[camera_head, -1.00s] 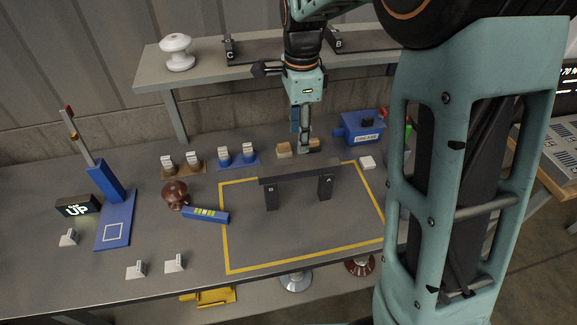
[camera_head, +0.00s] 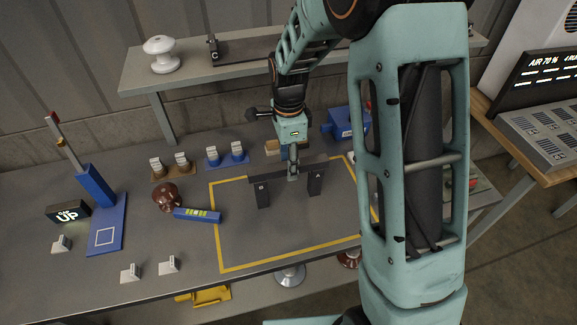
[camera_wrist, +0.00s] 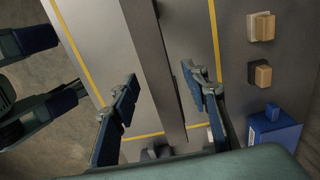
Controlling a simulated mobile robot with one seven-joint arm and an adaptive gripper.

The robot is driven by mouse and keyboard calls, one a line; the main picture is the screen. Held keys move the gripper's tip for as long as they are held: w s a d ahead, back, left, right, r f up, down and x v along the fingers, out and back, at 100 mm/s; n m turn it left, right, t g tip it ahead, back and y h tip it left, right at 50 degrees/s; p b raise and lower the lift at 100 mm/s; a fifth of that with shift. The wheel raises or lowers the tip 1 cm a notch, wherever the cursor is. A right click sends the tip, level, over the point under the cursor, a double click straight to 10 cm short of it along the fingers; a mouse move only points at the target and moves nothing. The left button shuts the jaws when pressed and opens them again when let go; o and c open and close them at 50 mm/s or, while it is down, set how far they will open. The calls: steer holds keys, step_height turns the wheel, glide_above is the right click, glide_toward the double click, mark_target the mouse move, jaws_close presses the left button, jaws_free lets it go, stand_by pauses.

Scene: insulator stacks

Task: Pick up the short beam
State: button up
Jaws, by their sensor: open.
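The short dark beam (camera_head: 267,176) lies level across two dark posts, one marked B (camera_head: 262,196) and one marked A (camera_head: 315,185), inside the yellow outline on the bench. My gripper (camera_head: 293,172) points down at the middle of the beam and hides part of it. In the wrist view the beam (camera_wrist: 153,60) runs between the two spread fingers of my gripper (camera_wrist: 160,80), with a gap showing on both sides. The gripper is open and holds nothing.
A blue box (camera_head: 343,123) and small tan blocks (camera_head: 272,147) stand behind the beam. The shelf (camera_head: 135,80) above carries a white insulator (camera_head: 162,54). The bench inside the outline is clear in front.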

jaws_close()
steer(key=shift+r, duration=0.1)
stand_by(0.4)
